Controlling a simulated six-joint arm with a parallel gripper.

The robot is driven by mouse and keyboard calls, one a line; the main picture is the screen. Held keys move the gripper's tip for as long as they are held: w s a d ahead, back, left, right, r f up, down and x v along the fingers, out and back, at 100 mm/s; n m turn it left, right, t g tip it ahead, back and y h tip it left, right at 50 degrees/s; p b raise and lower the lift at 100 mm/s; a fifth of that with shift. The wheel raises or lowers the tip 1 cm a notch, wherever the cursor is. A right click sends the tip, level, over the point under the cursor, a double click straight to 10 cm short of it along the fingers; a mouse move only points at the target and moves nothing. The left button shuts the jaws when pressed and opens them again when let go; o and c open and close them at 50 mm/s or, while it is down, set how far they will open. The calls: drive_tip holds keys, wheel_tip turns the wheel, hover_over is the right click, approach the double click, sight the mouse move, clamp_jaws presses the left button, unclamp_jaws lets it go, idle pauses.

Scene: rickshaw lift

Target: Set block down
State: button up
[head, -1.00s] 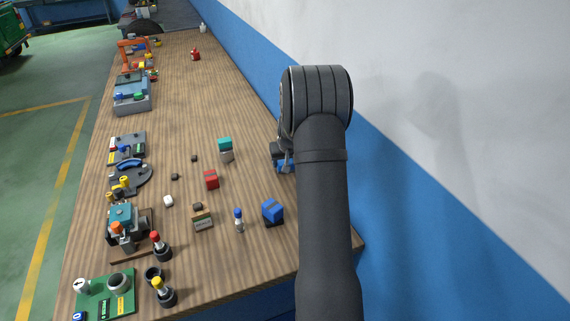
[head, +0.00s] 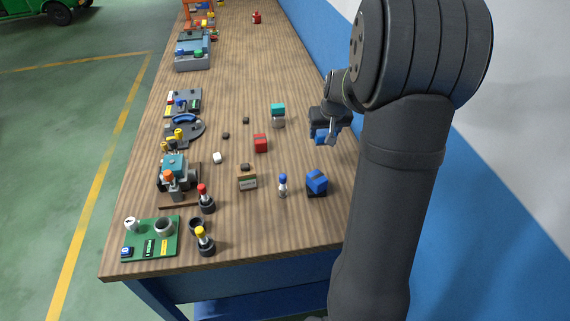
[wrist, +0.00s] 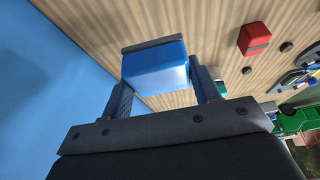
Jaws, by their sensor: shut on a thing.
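My gripper (head: 327,130) is shut on a blue block (head: 321,137) beside the right edge of the wooden table (head: 225,235). In the wrist view the blue block (wrist: 155,68) sits between the two fingers (wrist: 162,88), with a dark grey strip along its far face. The wood shows behind it. I cannot tell whether the block touches the table. Another blue block (head: 317,182) stands on the table, nearer the front than my gripper.
A teal-and-grey block pair (head: 278,115) and a red block (head: 260,143) stand left of my gripper. A small blue-topped figure (head: 283,185) stands beside the second blue block. Fixtures line the left side. A blue wall (wrist: 45,100) runs close along the right. The table's far middle is mostly bare.

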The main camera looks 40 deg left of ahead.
sight(321, 139)
drive_tip(key=s, duration=0.3)
drive_tip(key=shift+s+d, duration=0.2)
drive_tip(key=shift+d, duration=0.2)
drive_tip(key=shift+s+f, duration=0.1)
drive_tip(key=shift+s, duration=0.3)
drive_tip(key=s+a+f, duration=0.1)
drive_tip(key=a+f, duration=0.1)
drive_tip(key=a, duration=0.1)
drive_tip(key=s+a+f, duration=0.1)
drive_tip(key=a+f, duration=0.1)
drive_tip(key=a, duration=0.2)
drive_tip(key=a+f, duration=0.2)
drive_tip(key=a, duration=0.2)
drive_tip(key=shift+s+f, duration=0.4)
drive_tip(key=shift+f, duration=2.05)
drive_tip(key=shift+f, duration=0.15)
drive_tip(key=o, duration=1)
